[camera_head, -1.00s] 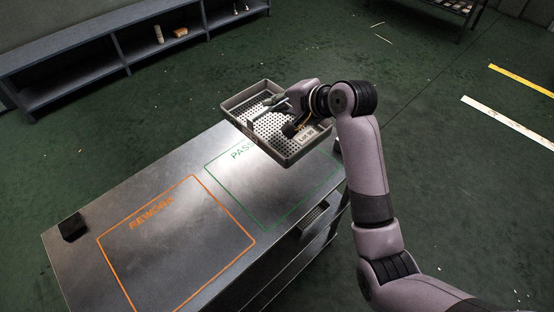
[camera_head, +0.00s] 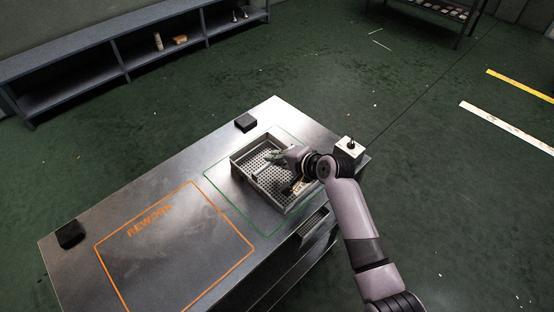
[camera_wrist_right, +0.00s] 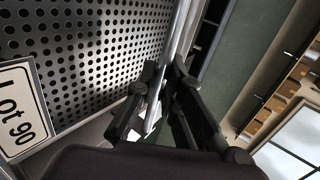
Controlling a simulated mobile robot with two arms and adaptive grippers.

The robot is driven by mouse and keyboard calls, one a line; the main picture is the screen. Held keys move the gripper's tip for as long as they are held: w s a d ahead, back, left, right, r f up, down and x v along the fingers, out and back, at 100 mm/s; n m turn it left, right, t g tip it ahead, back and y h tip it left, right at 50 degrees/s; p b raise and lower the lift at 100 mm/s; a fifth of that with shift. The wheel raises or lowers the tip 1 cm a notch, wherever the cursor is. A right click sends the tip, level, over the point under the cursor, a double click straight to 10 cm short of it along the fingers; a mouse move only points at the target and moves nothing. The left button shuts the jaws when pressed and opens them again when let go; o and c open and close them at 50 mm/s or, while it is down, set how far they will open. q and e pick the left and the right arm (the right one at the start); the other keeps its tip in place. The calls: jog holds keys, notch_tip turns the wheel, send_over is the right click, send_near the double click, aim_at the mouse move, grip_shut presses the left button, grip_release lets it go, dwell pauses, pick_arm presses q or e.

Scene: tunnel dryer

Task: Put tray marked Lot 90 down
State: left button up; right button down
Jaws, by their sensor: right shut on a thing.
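The grey perforated tray (camera_head: 262,190) is level inside the green outline (camera_head: 222,192) on the metal table, covering its PASS word. Whether its underside touches the table cannot be told for sure. In the right wrist view the tray's perforated surface (camera_wrist_right: 95,45) fills the upper left, beside a white "Lot 90" label (camera_wrist_right: 22,108). My right gripper (camera_head: 281,157) reaches over the tray from the right. In the right wrist view its fingers (camera_wrist_right: 163,88) are closed on a pale metal edge of the tray. My left gripper is not in view.
An orange REWORK outline (camera_head: 160,240) lies bare at the left of the table. Black blocks stand at the back edge (camera_head: 246,122) and left corner (camera_head: 70,233). A white block with a black knob (camera_head: 348,150) is close to my right arm. A shelf (camera_head: 95,62) stands behind.

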jog(key=c, duration=2.2)
grip_release()
jog(key=shift+f, duration=0.1)
jog(key=o, duration=0.5)
jog(key=v, duration=1.2)
jog(key=shift+p, duration=0.3)
